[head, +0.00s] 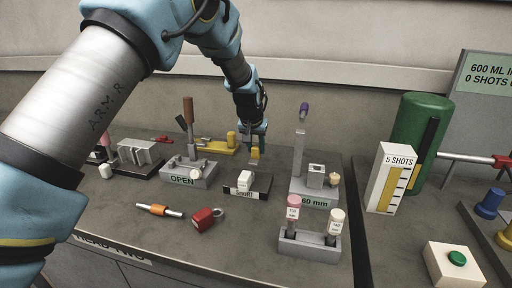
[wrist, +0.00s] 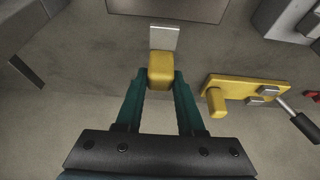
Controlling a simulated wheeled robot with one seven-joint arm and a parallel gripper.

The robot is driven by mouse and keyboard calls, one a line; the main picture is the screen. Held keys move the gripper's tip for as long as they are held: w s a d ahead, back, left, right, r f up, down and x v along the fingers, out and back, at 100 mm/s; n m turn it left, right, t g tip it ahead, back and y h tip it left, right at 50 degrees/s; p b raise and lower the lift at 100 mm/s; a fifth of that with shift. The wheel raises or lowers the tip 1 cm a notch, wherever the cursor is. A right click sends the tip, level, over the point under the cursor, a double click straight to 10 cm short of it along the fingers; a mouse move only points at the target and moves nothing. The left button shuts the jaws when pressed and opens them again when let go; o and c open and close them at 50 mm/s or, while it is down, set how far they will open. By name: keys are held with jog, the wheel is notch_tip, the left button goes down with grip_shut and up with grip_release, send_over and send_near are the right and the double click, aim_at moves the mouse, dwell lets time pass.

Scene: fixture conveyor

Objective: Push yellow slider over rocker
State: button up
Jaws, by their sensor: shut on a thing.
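A small yellow block, which looks like the yellow slider (head: 255,154), sits behind a black-based fixture in the middle of the bench. In the wrist view the yellow slider (wrist: 161,70) is between my teal fingers, with a flat grey metal piece (wrist: 164,38) just beyond it. My gripper (head: 253,145) points down and is shut on the yellow block; it also shows in the wrist view (wrist: 161,80). A white block (head: 244,180) stands on the black base; I cannot tell for sure whether it is the rocker. Its label is too small to read surely.
A yellow latch plate with a peg (wrist: 242,90) lies close to the right in the wrist view. An "OPEN" lever fixture (head: 190,174), a "60 mm" fixture (head: 314,192), a red padlock (head: 203,219) and a two-bottle stand (head: 309,246) surround the black base.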

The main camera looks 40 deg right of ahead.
aim_at(255, 158)
grip_shut()
dwell(0.7)
jog(key=shift+a+f, duration=0.1)
jog(key=shift+a, duration=0.15)
jog(key=shift+s+a+b, duration=0.6)
jog(key=shift+s+a, duration=0.15)
jog(key=shift+a, duration=0.25)
jog(key=shift+s+a, duration=0.1)
jog(key=shift+a, duration=0.05)
jog(key=o, duration=0.9)
grip_release()
